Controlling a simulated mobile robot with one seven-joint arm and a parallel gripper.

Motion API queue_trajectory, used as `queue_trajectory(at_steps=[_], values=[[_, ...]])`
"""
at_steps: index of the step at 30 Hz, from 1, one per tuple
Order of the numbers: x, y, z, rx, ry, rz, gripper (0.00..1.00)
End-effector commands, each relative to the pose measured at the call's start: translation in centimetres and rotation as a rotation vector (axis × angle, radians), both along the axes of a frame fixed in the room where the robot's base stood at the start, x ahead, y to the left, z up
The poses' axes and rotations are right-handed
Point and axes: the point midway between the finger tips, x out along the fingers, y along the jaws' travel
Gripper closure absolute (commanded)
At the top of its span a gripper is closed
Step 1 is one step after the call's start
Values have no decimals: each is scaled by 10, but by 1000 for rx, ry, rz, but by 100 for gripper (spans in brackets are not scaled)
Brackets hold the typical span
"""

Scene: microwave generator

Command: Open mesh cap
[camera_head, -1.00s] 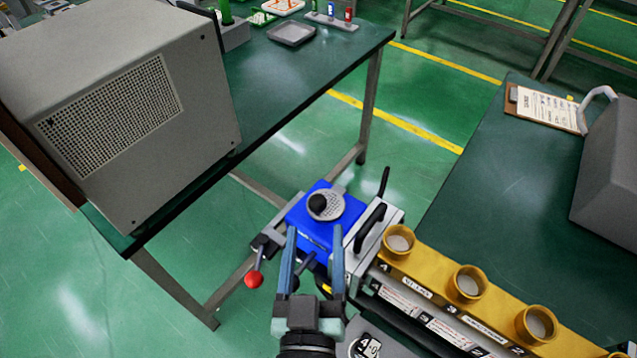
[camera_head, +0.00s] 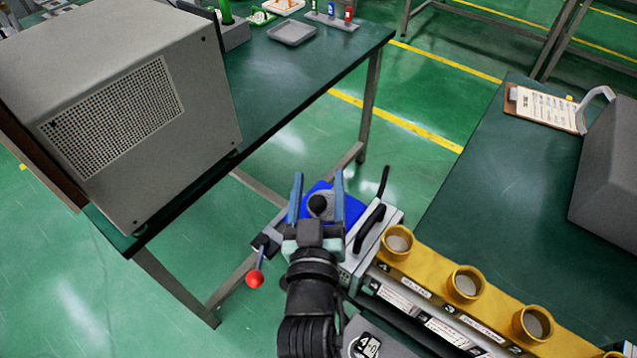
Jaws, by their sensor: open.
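The mesh cap (camera_head: 330,203) is a round grey perforated disc with a dark knob on it. It sits on top of a blue block (camera_head: 353,208) in the middle of the view. My gripper (camera_head: 318,180) is open, with one blue finger on each side of the cap as seen from above. The knob shows between the fingers. The near part of the cap and block is hidden by my gripper. I cannot tell the height of the fingers over the cap or whether they touch it.
A lever with a red ball (camera_head: 254,280) stands left of my gripper. A black handle (camera_head: 369,227) and a yellow rail with cups (camera_head: 466,284) are to the right. A grey box (camera_head: 130,110) stands on the left table. A clipboard (camera_head: 547,108) lies on the right table.

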Motion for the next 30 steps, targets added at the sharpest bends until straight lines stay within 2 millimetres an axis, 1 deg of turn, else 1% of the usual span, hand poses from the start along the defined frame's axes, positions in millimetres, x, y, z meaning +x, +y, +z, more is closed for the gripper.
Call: queue_trajectory(at_steps=[2, 3, 13, 30], values=[[0, 0, 0, 0, 0, 0, 34], [0, 0, 0, 0, 0, 0, 41], [0, 0, 0, 0, 0, 0, 100], [-1, 0, 0, 0, 0, 0, 100]])
